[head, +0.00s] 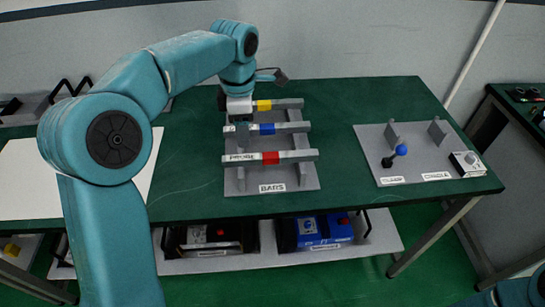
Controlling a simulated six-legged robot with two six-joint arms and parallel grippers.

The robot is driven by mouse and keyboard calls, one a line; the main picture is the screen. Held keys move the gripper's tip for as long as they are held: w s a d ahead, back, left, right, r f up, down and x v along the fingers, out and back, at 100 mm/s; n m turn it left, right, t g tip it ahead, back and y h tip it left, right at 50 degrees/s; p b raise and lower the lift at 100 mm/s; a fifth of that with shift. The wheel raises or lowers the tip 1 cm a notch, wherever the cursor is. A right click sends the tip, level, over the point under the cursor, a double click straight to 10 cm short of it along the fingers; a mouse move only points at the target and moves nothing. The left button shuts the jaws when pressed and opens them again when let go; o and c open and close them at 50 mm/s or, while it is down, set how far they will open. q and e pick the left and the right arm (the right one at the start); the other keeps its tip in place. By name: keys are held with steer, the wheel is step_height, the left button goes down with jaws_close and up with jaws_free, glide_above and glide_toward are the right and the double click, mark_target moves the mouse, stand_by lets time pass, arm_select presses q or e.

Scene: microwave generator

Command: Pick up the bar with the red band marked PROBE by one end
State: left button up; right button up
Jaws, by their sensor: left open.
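The bar with the red band (295,156) lies across two uprights of the grey rack (240,187), nearest to me, with a PROBE label by its left end. A bar with a blue band (290,127) and one with a yellow band (290,103) lie behind it. My left gripper (239,123) is open over the left side of the rack, near the left ends of the blue-band and yellow-band bars. It is behind the PROBE end and apart from the red-band bar. Its fingers are small and partly unclear. My right gripper is out of view.
A grey plate (410,172) at the right holds two upright brackets, a blue knob (401,150) and a small dial box (467,163). Green table (345,115) is clear between rack and plate. A white sheet (20,180) lies left. A shelf (280,262) below holds boxes.

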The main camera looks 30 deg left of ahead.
mark_target(245, 157)
arm_select(q)
step_height(245, 157, down, 10)
steer(key=shift+a+r+p, duration=0.15)
steer(key=shift+r+p, duration=0.05)
steer(key=shift+p, duration=0.25)
steer(key=shift+s+r, duration=0.1)
steer(key=c, duration=0.4)
jaws_close()
